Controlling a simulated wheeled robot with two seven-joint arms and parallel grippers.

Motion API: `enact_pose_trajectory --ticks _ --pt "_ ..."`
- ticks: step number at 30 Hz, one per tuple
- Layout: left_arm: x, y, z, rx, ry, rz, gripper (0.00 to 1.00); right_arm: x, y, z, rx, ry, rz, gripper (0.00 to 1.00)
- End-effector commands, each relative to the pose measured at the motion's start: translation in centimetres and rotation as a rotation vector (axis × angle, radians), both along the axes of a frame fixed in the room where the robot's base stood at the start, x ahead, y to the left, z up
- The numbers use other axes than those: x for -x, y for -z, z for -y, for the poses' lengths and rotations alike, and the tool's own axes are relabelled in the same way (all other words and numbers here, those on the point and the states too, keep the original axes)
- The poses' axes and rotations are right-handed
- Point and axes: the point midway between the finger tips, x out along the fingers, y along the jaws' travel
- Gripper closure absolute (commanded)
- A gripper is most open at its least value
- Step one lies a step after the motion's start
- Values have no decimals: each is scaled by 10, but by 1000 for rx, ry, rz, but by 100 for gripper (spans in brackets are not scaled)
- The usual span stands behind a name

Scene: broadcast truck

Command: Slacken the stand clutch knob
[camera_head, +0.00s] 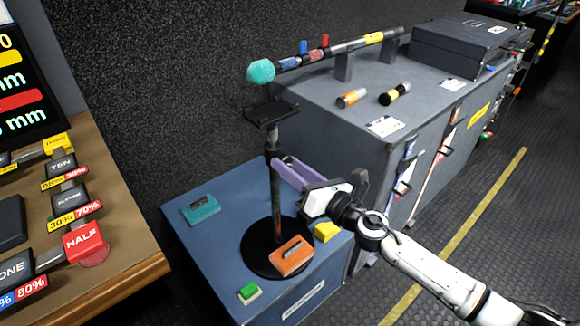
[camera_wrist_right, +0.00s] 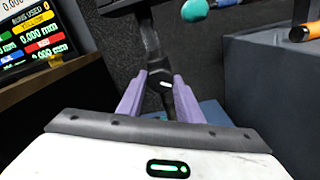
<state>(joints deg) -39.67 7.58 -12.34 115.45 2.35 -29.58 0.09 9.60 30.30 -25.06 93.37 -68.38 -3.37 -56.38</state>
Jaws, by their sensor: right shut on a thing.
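The black stand rises from a round black base (camera_head: 253,257) on a blue-grey case, with its pole (camera_head: 276,205) upright and a flat plate (camera_head: 270,111) on top. My right gripper (camera_head: 279,165) reaches in from the right, its purple fingers at the upper pole. In the right wrist view, the fingers (camera_wrist_right: 160,88) are on either side of the dark clutch knob (camera_wrist_right: 166,86), which has a small white mark, and are shut on it. In the head view the knob is mostly hidden by the fingers. My left gripper is not in view.
A grey cabinet (camera_head: 330,105) carrying a long boom microphone stands behind. A wooden desk (camera_head: 120,245) is at left.

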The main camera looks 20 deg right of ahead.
Motion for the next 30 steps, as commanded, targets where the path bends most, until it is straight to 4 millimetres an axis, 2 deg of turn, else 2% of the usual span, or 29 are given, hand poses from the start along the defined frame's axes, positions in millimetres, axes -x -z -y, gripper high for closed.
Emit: enact_pose_trajectory --ticks 3,4,7,15,19,30 --pt "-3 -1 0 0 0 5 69 1 2 -1 -1 -3 -3 90" --pt "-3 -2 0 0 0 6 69 1 2 -1 -1 -4 -4 64" --pt "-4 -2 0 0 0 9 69 1 2 -1 -2 -3 -4 49" --pt "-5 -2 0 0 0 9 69 1 1 0 -2 -1 -3 49" --pt "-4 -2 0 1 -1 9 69 8 2 3 -2 0 -4 49" --pt "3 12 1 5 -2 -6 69 69 5 25 -2 -1 -6 49"
